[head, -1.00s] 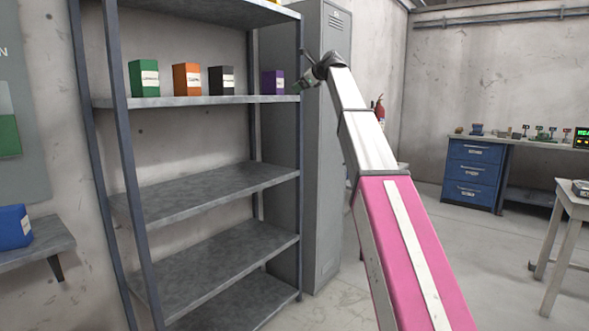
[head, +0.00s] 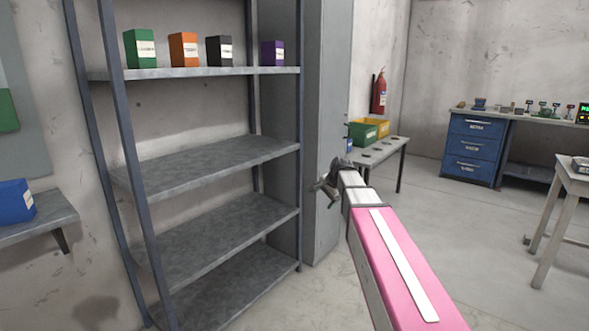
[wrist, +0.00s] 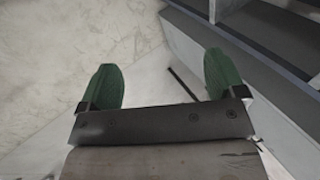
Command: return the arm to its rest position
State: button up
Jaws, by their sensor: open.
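My gripper (head: 323,190) is at the far end of my arm, low in front of the grey locker and to the right of the shelving unit. In the wrist view my gripper (wrist: 160,82) shows two green fingers spread wide apart, with nothing between them. My pink and white arm reaches forward from the bottom right in the head view. The gripper is small and partly dark in the head view, so its fingers are hard to make out there.
The metal shelving unit (head: 205,153) holds green, orange, black and purple boxes on an upper shelf. The grey locker (head: 327,110) stands beside it. A small table (head: 398,143) with yellow and green bins (head: 376,130) is behind my arm. Open floor (head: 455,230) lies to the right.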

jog(key=s+d+f+n+g+h, duration=0.1)
jog(key=s+d+f+n, duration=0.1)
jog(key=s+f, duration=0.5)
jog(key=s+d+f+n+g+h, duration=0.1)
jog(key=s+d+f+n+g, duration=0.1)
jog(key=s+f+n, duration=0.2)
jog(key=s+d+f+n+g+h, duration=0.1)
jog(key=s+d+f+n, duration=0.1)
jog(key=s+f, duration=0.8)
jog(key=s+n, duration=0.1)
jog(key=s, duration=0.5)
jog(key=shift+s+d+f, duration=0.2)
jog(key=shift+d+f, duration=0.1)
jog(key=shift+f, duration=0.1)
